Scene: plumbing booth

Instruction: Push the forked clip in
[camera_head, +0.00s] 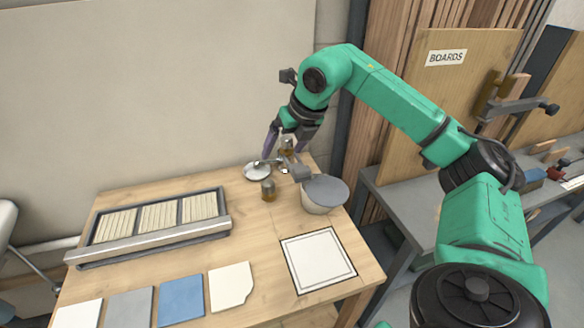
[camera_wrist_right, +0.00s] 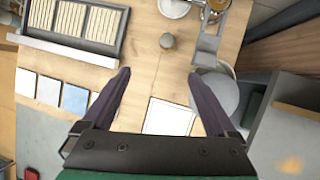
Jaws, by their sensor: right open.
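I cannot make out the forked clip for certain. My right gripper (camera_head: 287,147) hangs over the far right part of the table, open, with its two dark fingers apart. In the right wrist view, the open fingers (camera_wrist_right: 158,74) frame bare table with nothing between them. Near it are a round whitish dish (camera_head: 257,172), a small brass-coloured piece (camera_head: 268,191) and a grey bracket-like part (camera_head: 300,172). My left gripper is out of view.
A grey-topped round tub (camera_head: 325,194) stands at the table's right edge. A framed slatted tray (camera_head: 150,225) lies at the left. Flat tiles, one of them blue (camera_head: 181,301), line the front, with a white framed square (camera_head: 318,262). The wooden table (camera_head: 235,222) is clear in the middle.

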